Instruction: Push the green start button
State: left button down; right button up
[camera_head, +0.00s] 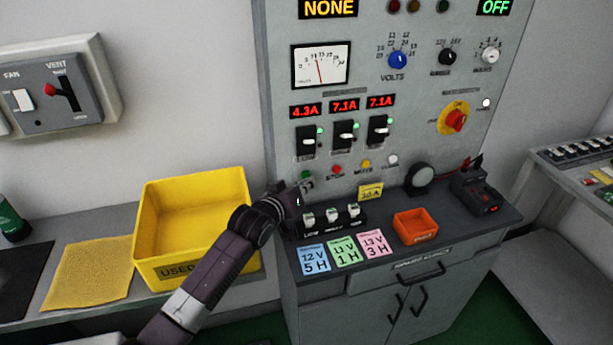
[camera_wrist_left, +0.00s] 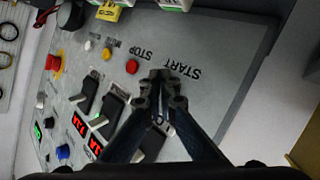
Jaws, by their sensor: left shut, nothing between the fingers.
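The grey control panel (camera_head: 275,70) carries a row of small buttons below its switches. My left gripper (camera_head: 305,184) is at the left end of this row, its fingers shut and empty. In the left wrist view the closed fingertips (camera_wrist_left: 161,78) lie over the spot beside the START label (camera_wrist_left: 183,71). They hide the green start button there, and I cannot tell whether they touch it. The red STOP button (camera_head: 338,169) is just to the right in the head view; it also shows in the left wrist view (camera_wrist_left: 132,67). My right gripper is not in view.
Three black switches sit above the buttons, the nearest one (camera_head: 307,140) close over my gripper. Below are a small black rack (camera_head: 325,228), coloured cards (camera_head: 345,250) and an orange tray (camera_head: 415,226). A yellow bin (camera_head: 195,190) stands left, beside my arm.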

pick_arm(q)
jog(key=shift+w+a+r, duration=0.1)
jog(key=shift+w+a, duration=0.05)
jog(key=shift+w, duration=0.4)
dwell(0.7)
dwell(0.3)
jog(key=shift+s, duration=0.2)
jog(key=shift+s+d+p, duration=0.25)
jog(key=shift+s+p, duration=0.35)
jog(key=shift+p, duration=0.1)
